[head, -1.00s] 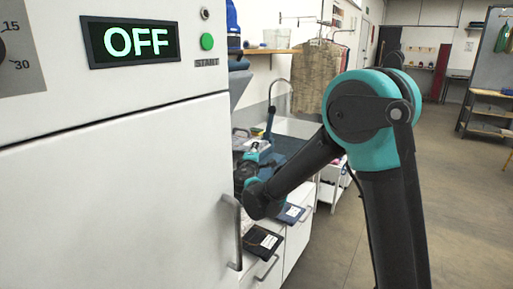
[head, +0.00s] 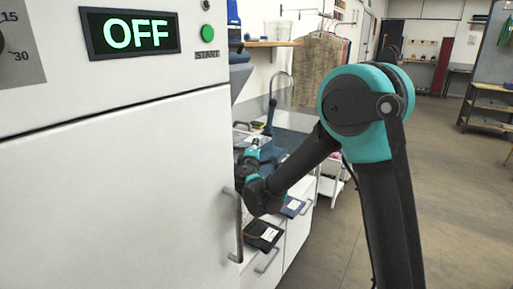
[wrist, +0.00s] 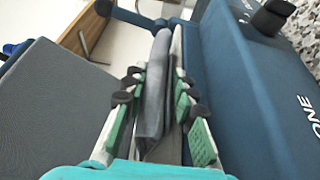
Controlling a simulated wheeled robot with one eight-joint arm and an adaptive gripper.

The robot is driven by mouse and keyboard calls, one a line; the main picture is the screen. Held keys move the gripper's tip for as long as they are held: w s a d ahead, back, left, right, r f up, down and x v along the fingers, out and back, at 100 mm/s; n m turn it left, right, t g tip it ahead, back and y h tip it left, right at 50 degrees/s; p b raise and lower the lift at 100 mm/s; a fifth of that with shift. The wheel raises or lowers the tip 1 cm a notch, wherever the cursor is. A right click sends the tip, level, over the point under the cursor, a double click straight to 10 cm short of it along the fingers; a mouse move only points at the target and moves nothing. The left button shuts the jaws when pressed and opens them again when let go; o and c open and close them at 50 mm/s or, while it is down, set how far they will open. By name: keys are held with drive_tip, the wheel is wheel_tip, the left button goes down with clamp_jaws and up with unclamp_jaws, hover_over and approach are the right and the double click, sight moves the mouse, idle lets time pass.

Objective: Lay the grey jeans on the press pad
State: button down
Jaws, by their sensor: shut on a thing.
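The grey jeans show in the wrist view as a narrow folded grey bundle (wrist: 153,95) between the green-padded fingers of my gripper (wrist: 158,95). My gripper is shut on them, and they stick out past the fingertips. A flat dark grey padded surface (wrist: 55,110) lies to the left of the fingers, apart from them; it looks like the press pad, but I cannot be sure. A dark blue body with white lettering (wrist: 245,85) stands close on the right. In the head view my gripper (head: 252,152) is small, beyond the white cabinet's edge, and the jeans cannot be made out.
A white machine (head: 110,190) with an OFF display (head: 132,35) and a door handle (head: 236,225) fills the left of the head view. Dark labelled items (head: 263,235) lie on the low counter. Clothes hang on a rail (head: 318,70) behind. The floor (head: 460,200) at right is clear.

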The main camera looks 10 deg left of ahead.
drive_tip(key=shift+f, duration=0.2)
unclamp_jaws()
idle(0.6)
drive_tip(key=s+d, duration=0.3)
drive_tip(key=d, duration=0.7)
drive_tip(key=shift+s+d, duration=0.2)
drive_tip(key=shift+s, duration=0.1)
idle(0.7)
